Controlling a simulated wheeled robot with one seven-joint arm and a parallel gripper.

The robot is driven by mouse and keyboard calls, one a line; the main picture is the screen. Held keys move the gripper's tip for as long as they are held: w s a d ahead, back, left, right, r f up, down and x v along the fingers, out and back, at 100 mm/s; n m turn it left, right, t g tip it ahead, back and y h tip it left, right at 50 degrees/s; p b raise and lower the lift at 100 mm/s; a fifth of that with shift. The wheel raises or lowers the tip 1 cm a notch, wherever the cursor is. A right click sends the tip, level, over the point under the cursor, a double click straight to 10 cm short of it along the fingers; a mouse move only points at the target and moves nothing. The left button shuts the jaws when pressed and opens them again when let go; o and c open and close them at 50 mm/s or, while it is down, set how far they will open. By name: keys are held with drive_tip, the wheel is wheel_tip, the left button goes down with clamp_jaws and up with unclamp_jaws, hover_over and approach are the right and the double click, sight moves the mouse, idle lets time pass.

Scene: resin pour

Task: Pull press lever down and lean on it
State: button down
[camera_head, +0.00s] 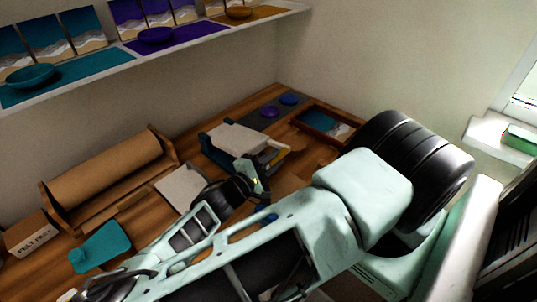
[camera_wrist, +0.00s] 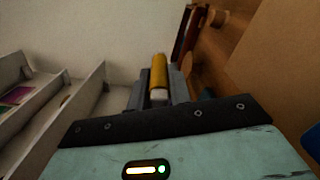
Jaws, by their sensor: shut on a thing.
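The press (camera_head: 235,138) stands on the wooden workbench near the wall, with a pale flat top and dark sides. Its yellow lever (camera_head: 277,153) sticks out on its right side, low and near the bench. My gripper (camera_head: 270,162) is at the lever, and its fingers are mostly hidden by the hand in the head view. In the wrist view, the grey fingers of my gripper (camera_wrist: 159,88) are shut on the yellow lever handle (camera_wrist: 158,72), which lies between them with a pale end towards the camera. Whether the lever is fully down cannot be told.
A brown paper roll (camera_head: 112,178) in a wooden holder, a pale square plate (camera_head: 181,187) and a teal piece (camera_head: 101,246) lie left of the press. A shelf (camera_head: 190,36) hangs above.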

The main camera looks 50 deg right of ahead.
drive_tip(key=shift+s+f+b, duration=0.15)
drive_tip(key=shift+f+b, duration=0.25)
drive_tip(key=shift+f, duration=0.6)
drive_tip(key=c, duration=1.3)
unclamp_jaws()
drive_tip(key=shift+a, duration=0.1)
drive_tip(key=a+b, duration=0.4)
drive_tip(key=a, duration=1.3)
drive_tip(key=shift+s+a, duration=0.15)
drive_tip(key=shift+s, duration=0.15)
